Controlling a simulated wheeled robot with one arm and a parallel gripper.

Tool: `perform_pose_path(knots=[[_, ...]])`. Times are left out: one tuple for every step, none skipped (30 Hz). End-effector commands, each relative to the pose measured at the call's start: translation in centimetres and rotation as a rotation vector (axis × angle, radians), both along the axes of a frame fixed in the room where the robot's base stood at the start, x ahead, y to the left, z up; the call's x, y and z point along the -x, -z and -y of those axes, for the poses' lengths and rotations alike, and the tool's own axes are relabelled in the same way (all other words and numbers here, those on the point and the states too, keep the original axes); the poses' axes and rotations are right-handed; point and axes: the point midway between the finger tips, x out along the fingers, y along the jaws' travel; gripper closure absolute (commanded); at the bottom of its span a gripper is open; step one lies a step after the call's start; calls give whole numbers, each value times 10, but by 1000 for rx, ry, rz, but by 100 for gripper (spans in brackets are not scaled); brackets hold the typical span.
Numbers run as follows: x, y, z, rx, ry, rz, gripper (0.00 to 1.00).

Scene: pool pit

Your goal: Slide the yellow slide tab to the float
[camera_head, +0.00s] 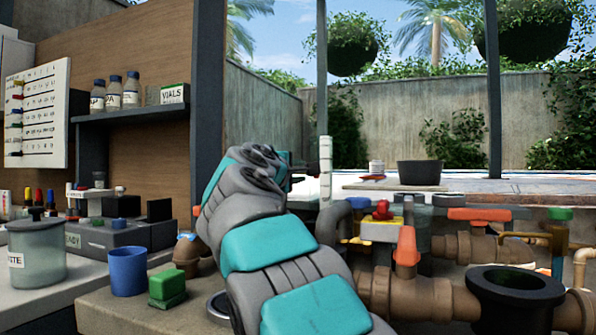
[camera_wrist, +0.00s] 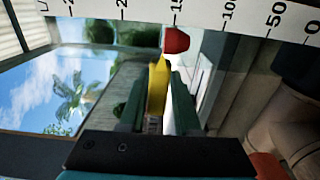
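In the wrist view, the yellow slide tab (camera_wrist: 158,88) stands between the two dark green fingers of my gripper (camera_wrist: 160,95). The fingers sit close on both sides of it, with little or no gap at the tips. A red piece, apparently the float (camera_wrist: 176,40), is just beyond the tab's far end, at the edge of a white numbered scale (camera_wrist: 205,12). Whether tab and float line up along the scale is hard to tell. In the head view, my arm hides the fingers and tab; a white marked post (camera_head: 325,170) stands just beyond my wrist.
Brown pipes with an orange-handled valve (camera_head: 406,250) and a dark open flange (camera_head: 515,285) lie right of my arm. A blue cup (camera_head: 128,270), a green block (camera_head: 167,288) and a lidded jar (camera_head: 37,255) stand to the left. A dark pot (camera_head: 419,173) is behind.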

Motion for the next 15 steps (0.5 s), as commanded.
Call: perform_pose_path(knots=[[0,-1,0,-1,0,1,62],[1,-1,0,-1,1,1,59],[1,-1,1,-1,1,1,54],[1,-1,1,-1,1,1,51],[1,-1,1,-1,1,1,50],[1,-1,1,-1,1,1,50],[1,-1,1,0,1,2,50],[1,-1,1,0,1,2,50],[1,-1,1,0,1,2,50],[1,-1,1,0,2,2,50],[1,-2,1,0,2,2,50],[2,-2,1,0,2,2,50],[3,-2,0,0,2,2,50],[4,-2,0,-1,1,4,50],[7,-3,-1,-1,1,4,50]])
